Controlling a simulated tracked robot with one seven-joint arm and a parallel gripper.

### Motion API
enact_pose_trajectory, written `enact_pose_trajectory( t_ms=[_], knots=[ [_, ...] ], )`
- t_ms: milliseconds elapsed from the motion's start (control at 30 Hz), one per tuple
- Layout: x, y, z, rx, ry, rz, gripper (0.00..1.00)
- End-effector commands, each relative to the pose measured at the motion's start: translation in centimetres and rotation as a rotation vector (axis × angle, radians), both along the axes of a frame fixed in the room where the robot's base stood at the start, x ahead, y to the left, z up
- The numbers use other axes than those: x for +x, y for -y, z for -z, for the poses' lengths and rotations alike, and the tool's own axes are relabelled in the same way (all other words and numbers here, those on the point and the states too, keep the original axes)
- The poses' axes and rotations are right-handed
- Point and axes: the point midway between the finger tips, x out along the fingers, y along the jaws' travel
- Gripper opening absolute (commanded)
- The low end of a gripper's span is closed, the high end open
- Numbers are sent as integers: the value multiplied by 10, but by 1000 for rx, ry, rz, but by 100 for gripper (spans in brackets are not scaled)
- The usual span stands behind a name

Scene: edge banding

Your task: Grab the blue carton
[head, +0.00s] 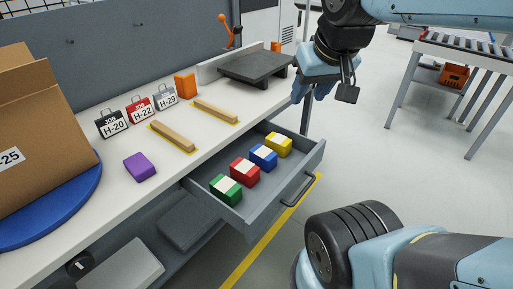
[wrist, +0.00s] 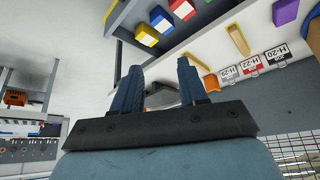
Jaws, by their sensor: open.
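The blue carton (head: 263,156) has a white band and lies in the open drawer (head: 314,159), between the red carton (head: 244,171) and the yellow carton (head: 278,144). The green carton (head: 225,188) is at the near end of the row. My gripper (head: 308,93) is above and behind the drawer's far end, apart from the cartons. In the wrist view my gripper (wrist: 158,75) shows two blue fingers spread apart with nothing held between them. The blue carton also shows in the wrist view (wrist: 161,19), beyond the fingertips near the top edge.
The workbench (head: 122,188) carries a purple block (head: 140,167), an orange block (head: 185,85), two wooden strips (head: 172,136), job tags and a large cardboard box (head: 40,130) on a blue disc. The drawer handle (head: 299,190) sticks out over the floor. Open floor lies to the right.

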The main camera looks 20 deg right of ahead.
Motion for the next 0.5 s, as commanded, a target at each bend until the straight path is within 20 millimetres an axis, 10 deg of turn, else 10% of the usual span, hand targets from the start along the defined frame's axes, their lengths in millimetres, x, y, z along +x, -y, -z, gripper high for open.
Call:
enact_pose_trajectory(
  t_ms=[500],
  knots=[
    [35, -4, 7, -14, -55, -52, 77]
  ],
)
